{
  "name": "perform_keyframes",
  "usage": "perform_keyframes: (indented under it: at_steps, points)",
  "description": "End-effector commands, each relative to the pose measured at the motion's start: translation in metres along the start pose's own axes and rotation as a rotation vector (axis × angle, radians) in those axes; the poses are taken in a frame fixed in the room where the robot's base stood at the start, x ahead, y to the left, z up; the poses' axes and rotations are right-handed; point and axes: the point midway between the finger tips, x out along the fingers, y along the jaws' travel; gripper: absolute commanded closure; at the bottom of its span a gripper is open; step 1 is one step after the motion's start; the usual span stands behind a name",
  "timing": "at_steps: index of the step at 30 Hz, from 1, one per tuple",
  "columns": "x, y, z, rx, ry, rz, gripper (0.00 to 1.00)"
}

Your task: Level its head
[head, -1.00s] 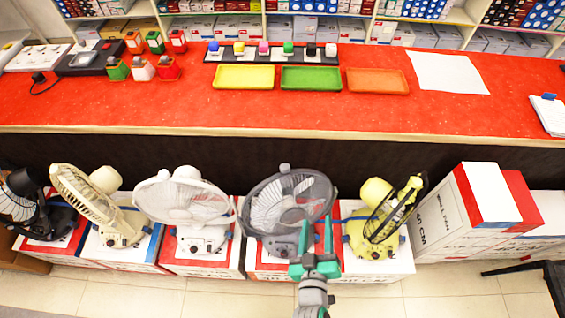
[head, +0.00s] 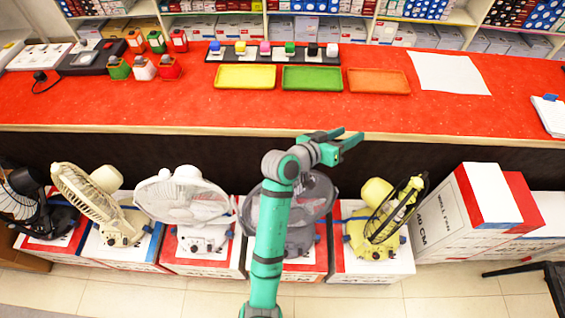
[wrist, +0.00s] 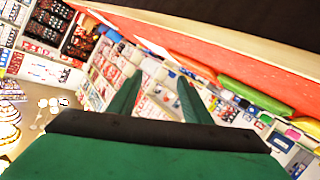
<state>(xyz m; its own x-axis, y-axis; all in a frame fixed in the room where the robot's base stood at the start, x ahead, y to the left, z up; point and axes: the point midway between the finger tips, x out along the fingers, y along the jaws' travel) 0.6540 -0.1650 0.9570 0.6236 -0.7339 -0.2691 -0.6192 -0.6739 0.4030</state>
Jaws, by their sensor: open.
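A row of desk fans stands on boxes below the red counter. From left they are a black fan (head: 42,215), a cream fan (head: 92,200), a white fan (head: 186,200), a grey fan (head: 322,195) and a yellow fan (head: 385,210). The cream fan's head leans, and the yellow fan's head is turned nearly edge-on. I cannot tell which head the task means. My gripper (head: 353,134) is open and empty, in front of the counter's edge and above the grey fan in the picture. My arm hides much of the grey fan. In the wrist view the fingers (wrist: 160,77) are apart with nothing between them.
The red counter (head: 140,105) holds yellow (head: 245,77), green (head: 312,78) and orange (head: 378,81) trays. A large white and red box (head: 480,215) stands right of the yellow fan. Tiled floor (head: 430,292) is free in front. Stocked shelves line the back.

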Motion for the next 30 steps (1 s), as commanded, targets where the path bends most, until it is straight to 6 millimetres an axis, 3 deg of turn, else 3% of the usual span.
perform_keyframes:
  at_steps: [5, 11, 18, 24, 30]
  points:
    - [-0.018, -0.02, -0.012, 0.113, -0.173, 0.039, 0.56]
    - [-0.057, -0.049, -0.011, 0.212, -0.405, 0.059, 0.56]
    - [-0.13, -0.092, -0.004, 0.279, -0.704, 0.047, 0.56]
    - [-0.183, -0.116, -0.002, 0.287, -0.879, 0.031, 0.56]
    - [-0.203, -0.123, 0.001, 0.283, -0.943, 0.027, 0.56]
